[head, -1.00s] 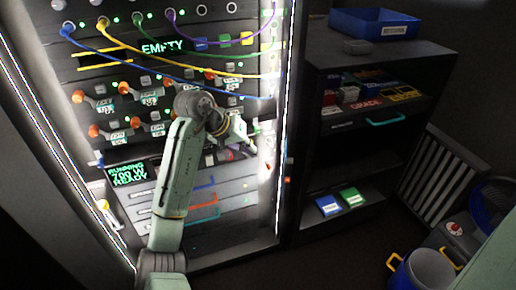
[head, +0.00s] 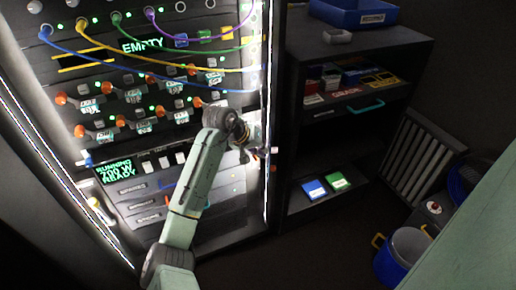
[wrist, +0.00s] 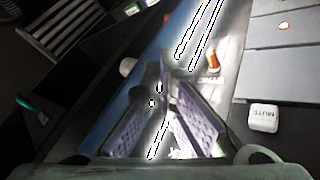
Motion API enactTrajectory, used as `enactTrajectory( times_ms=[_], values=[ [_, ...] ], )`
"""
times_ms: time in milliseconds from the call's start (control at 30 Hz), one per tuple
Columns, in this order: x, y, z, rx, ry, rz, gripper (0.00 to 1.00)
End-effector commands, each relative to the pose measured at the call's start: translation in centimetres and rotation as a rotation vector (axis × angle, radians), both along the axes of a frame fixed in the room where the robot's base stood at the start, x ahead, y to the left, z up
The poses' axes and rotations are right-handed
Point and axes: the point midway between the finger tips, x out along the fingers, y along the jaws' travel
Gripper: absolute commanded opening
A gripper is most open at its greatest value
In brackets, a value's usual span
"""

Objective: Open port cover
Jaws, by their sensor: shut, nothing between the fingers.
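My gripper (head: 257,157) is at the right edge of the lit rack panel in the head view. In the wrist view its dark purple fingers (wrist: 165,98) are shut with nothing between them, in front of a bright lit strip. A small orange part (wrist: 213,60) beside a label sits up and right of the fingertips. A white button (wrist: 263,117) marked MUTE sits further right. I cannot tell which part is the port cover; my arm hides some of the lower right panel.
The rack (head: 150,75) carries blue, yellow, green and purple cables and rows of orange-ended handles. A dark shelf unit (head: 350,120) with a blue bin (head: 352,15) stands right of it. A blue bucket (head: 402,255) is on the floor at right.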

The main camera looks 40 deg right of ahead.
Motion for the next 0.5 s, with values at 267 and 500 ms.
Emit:
enactTrajectory(
  times_ms=[267, 500],
  values=[
    [-0.2, -0.2, 0.2, -0.001, 0.001, 0.000, 0.00],
    [-1.6, -1.3, 0.3, 0.000, 0.004, -0.002, 0.00]
  ],
)
